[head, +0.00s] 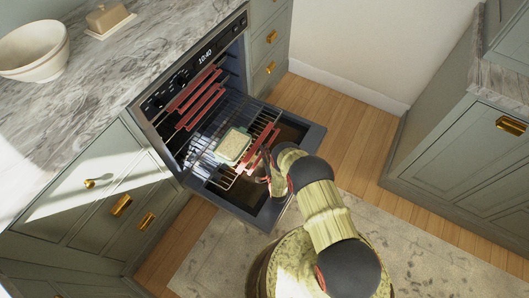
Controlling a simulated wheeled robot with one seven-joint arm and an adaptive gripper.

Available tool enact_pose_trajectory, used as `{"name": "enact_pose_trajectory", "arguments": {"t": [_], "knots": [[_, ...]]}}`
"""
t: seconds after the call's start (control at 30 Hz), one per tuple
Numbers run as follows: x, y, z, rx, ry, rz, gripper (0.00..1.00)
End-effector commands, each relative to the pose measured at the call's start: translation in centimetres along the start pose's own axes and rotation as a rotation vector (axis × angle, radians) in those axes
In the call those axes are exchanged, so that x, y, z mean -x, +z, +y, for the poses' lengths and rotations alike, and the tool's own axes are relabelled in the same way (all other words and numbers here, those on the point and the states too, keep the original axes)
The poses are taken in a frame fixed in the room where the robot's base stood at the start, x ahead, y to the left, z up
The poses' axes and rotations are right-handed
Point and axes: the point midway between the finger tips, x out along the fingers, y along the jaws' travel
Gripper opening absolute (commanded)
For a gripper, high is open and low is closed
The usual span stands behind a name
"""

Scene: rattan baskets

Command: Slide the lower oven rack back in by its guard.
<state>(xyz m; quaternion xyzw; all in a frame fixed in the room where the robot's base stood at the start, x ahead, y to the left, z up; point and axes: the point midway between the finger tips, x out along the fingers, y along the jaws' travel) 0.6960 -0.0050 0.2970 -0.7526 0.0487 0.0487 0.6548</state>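The lower oven rack (211,153) is drawn out over the open oven door (252,198). Its red guard (262,148) runs along the rack's front edge. A square pale-green dish (233,145) with light contents sits on this rack. My gripper (264,172) is at the near end of the guard, over the door. The dark fingers overlap the red bar in the picture; I cannot tell whether they touch it or are closed on it, as they are small and partly hidden by my wrist.
Other red-guarded racks (198,96) sit farther in, inside the oven. Green cabinets with brass handles flank the oven. A marble counter (75,95) holds a white bowl (33,52) and a butter dish (106,19). Wooden floor (352,140) lies open to the right.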

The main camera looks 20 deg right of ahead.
Motion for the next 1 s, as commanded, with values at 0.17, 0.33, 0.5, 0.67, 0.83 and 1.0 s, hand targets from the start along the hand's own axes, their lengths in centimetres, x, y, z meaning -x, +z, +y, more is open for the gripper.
{"name": "enact_pose_trajectory", "arguments": {"t": [0.17, 0.33, 0.5, 0.67, 0.83, 1.0], "knots": [[-1.18, 0.00, 0.07, 0.000, 0.001, 0.000, 0.34], [-1.31, -0.01, -0.02, 0.000, 0.001, 0.000, 0.34], [-1.30, 0.00, -0.03, 0.000, 0.001, 0.000, 0.30], [-1.29, 0.00, -0.01, 0.000, 0.001, 0.000, 0.21], [-1.28, 0.00, -0.01, 0.000, 0.001, 0.000, 0.11], [-1.27, 0.00, 0.01, 0.000, 0.002, 0.000, 0.01]]}}
